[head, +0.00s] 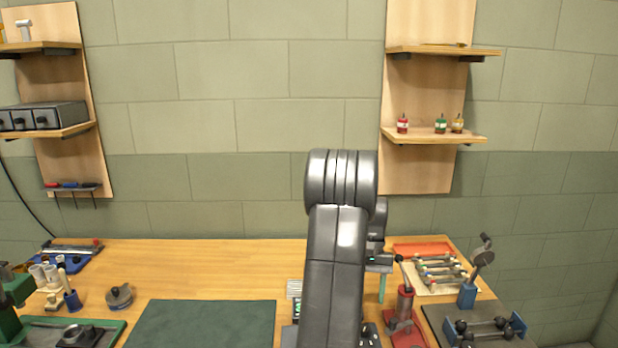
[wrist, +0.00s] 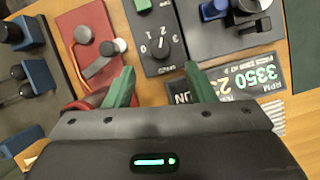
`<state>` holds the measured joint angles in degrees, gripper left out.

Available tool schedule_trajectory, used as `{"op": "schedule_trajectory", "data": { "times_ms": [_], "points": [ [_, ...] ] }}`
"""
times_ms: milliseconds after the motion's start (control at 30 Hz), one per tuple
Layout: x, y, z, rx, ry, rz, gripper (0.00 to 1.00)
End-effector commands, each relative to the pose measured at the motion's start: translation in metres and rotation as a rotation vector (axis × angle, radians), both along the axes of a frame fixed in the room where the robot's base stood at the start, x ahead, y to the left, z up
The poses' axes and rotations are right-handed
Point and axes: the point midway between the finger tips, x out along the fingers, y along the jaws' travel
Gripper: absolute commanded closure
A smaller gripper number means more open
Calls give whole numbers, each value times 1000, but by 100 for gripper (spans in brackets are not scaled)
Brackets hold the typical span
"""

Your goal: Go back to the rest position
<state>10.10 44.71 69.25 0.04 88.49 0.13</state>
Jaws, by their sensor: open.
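My gripper (wrist: 160,84) is open in the wrist view, its two green fingers apart with nothing held between them. Below it lie a dark box with a dial knob (wrist: 160,48) marked with numbers and an RPM display (wrist: 238,80) reading 3350. The right finger overlaps the display in the picture. In the head view my arm rises in the middle and hides much of the bench behind it. A green finger of my gripper (head: 382,288) shows just right of the arm, above the bench; the rest is mostly hidden.
A red lever stand (head: 405,318) is close to the right of my gripper, also seen in the wrist view (wrist: 90,45). A rack of rods (head: 440,270) lies behind it. A dark green mat (head: 205,325) lies left of my arm, with bare wood (head: 200,262) behind.

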Motion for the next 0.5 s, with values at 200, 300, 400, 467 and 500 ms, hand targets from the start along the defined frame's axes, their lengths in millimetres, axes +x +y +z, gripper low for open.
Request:
{"op": "schedule_trajectory", "data": {
  "times_ms": [200, 300, 400, 467, 500],
  "points": [
    [16, -3, 37, -1, -3, 0, 50],
    [22, -4, 52, -1, -4, 0, 50],
    [16, -3, 41, 1, 5, 0, 50],
    [12, -2, 32, 1, 5, 0, 50],
    [9, -2, 25, 1, 4, 0, 50]
  ]
}}
